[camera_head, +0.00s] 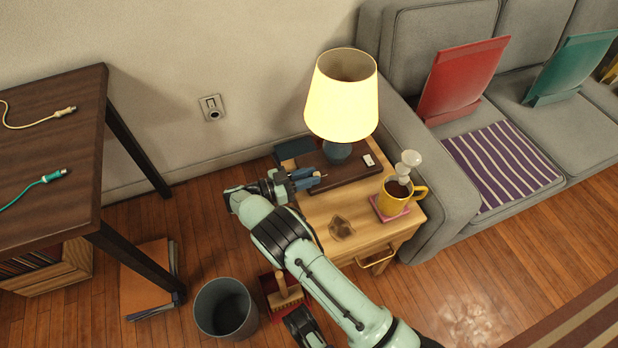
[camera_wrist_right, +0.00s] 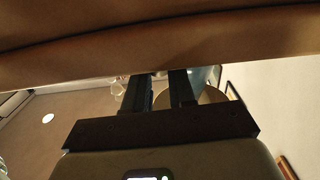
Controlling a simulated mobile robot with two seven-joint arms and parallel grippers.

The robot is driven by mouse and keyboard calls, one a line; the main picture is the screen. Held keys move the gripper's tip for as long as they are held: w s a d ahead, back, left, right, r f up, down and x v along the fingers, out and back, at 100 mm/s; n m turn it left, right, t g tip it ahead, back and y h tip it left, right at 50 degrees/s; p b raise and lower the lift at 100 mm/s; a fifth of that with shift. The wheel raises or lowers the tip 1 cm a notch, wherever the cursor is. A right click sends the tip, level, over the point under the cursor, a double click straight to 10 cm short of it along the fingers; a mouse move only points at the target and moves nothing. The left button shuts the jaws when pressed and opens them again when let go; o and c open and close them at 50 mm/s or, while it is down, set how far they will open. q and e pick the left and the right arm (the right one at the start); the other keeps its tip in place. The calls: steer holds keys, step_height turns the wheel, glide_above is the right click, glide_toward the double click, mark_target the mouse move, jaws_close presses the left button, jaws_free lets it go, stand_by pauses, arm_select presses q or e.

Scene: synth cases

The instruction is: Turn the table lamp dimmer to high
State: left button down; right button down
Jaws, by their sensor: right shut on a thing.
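The table lamp (camera_head: 342,100) is lit, with a cream shade above a blue-grey body. It stands on the wooden side table (camera_head: 318,207). A long dark brown box (camera_head: 340,173) with a small white plate (camera_head: 369,160) lies at the foot of the lamp; it looks like the dimmer. My right gripper (camera_head: 318,179) reaches in from the left and is shut on a small part at the box's left end, mostly hidden by the fingers. In the right wrist view its two dark fingers (camera_wrist_right: 159,88) meet a brown surface.
A grey bin (camera_head: 223,308) stands on the floor below. The grey sofa (camera_head: 425,185) borders the right.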

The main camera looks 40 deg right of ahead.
steer(key=shift+w+m+g+y, duration=0.1)
steer(key=shift+m+g+y, duration=0.4)
steer(key=shift+g, duration=0.4)
steer(key=shift+m+g, duration=0.4)
steer(key=c, duration=0.9)
jaws_free()
steer(key=shift+d, duration=0.1)
steer(key=shift+c, duration=0.2)
steer(key=shift+n+t, duration=0.3)
steer(key=shift+t, duration=0.1)
